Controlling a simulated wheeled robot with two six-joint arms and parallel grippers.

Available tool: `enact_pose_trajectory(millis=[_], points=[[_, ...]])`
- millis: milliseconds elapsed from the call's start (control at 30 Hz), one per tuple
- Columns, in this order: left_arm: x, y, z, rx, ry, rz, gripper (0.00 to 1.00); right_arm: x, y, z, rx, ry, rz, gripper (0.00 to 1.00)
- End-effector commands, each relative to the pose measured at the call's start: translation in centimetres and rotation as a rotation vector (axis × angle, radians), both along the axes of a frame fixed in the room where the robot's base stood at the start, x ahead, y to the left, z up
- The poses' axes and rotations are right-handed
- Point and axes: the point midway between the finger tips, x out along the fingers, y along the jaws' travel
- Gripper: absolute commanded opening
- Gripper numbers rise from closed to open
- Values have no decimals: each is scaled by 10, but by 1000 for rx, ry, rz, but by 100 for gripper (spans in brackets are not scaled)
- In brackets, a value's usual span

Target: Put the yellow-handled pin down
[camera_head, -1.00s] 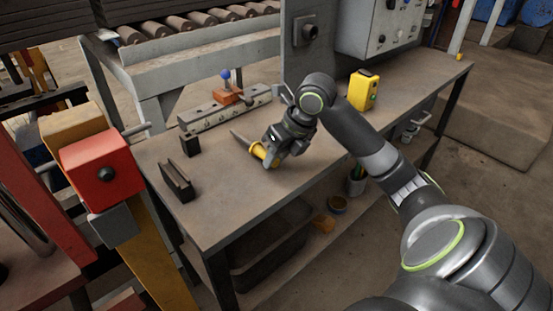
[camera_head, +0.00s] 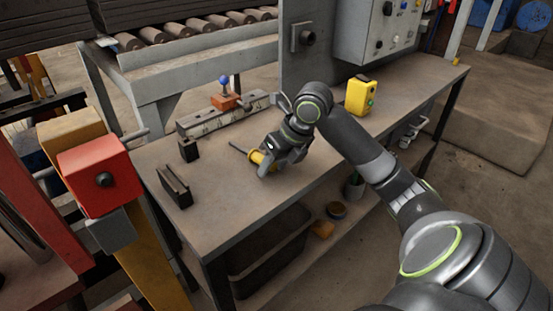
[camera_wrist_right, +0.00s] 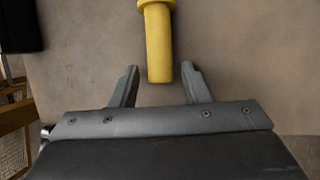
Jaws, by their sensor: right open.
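The yellow-handled pin (camera_head: 260,159) lies on the workbench top, its thin dark shaft pointing left and toward the back in the head view. My right gripper (camera_head: 267,158) is open at the handle end. In the right wrist view the yellow handle (camera_wrist_right: 159,45) reaches down between the two spread fingers of my right gripper (camera_wrist_right: 160,68), with a gap on both sides. The shaft is outside the wrist view. My left gripper is not in view.
The workbench (camera_head: 225,220) has two dark blocks (camera_head: 175,187) (camera_head: 189,150) at left. A metal bar fixture (camera_head: 225,115) with a blue-knobbed orange piece (camera_head: 226,97) stands behind the pin. A yellow box (camera_head: 362,97) stands right. The bench front is clear.

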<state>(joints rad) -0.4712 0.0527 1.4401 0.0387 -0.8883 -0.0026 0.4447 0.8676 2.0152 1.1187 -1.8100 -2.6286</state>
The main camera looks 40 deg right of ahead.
Motion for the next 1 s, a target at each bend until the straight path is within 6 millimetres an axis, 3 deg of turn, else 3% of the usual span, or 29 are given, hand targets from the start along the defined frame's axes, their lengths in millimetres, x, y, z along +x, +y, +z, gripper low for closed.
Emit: enact_pose_trajectory(millis=[167,700,1000], points=[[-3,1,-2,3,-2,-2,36,-3,-4,10,-7,1,-4,45],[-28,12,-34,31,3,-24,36,-35,-22,92,-7,0,-3,45],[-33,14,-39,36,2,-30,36,-43,-26,110,-2,1,-1,45]])
